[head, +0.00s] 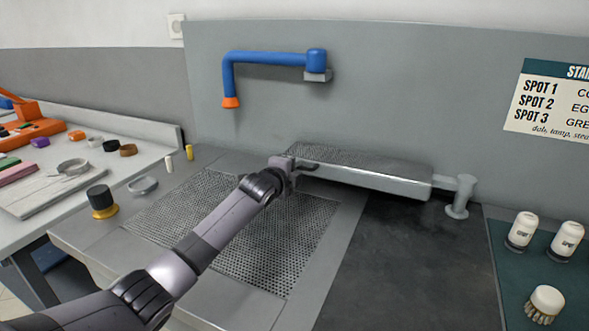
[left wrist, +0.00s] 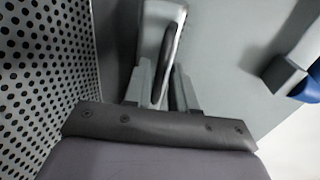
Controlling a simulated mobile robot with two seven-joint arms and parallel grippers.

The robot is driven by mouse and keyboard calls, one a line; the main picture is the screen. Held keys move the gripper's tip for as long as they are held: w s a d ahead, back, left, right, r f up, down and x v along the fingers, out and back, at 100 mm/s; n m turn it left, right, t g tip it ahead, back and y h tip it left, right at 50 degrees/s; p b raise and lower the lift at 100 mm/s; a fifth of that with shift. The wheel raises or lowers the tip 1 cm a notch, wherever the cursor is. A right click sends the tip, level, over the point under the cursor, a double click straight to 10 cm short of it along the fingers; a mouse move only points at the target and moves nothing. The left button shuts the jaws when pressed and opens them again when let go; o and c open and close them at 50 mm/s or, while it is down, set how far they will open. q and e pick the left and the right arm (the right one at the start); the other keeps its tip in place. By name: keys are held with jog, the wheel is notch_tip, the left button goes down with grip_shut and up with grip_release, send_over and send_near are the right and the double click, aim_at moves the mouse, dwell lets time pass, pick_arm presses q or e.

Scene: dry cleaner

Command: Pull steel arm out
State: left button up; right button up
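The steel arm (head: 372,181) is a long pale board with a perforated top, carried on a post (head: 460,197) at its right end. It lies across the back of the steel work table. A dark handle (head: 303,167) sits at its left end. My left gripper (head: 291,167) is at that end. In the left wrist view the dark handle (left wrist: 164,66) stands between the two fingers (left wrist: 160,88), which look closed in on it. The exact contact is partly hidden. My right gripper is in neither view.
A perforated panel (head: 308,222) lies under my left arm, with a dark bare surface (head: 405,262) to its right. A blue pipe with an orange nozzle (head: 271,58) juts from the back wall. White bottles (head: 522,230) and a brush (head: 545,303) stand at the right.

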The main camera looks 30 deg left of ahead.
pick_arm(q)
grip_shut()
dwell(1.2)
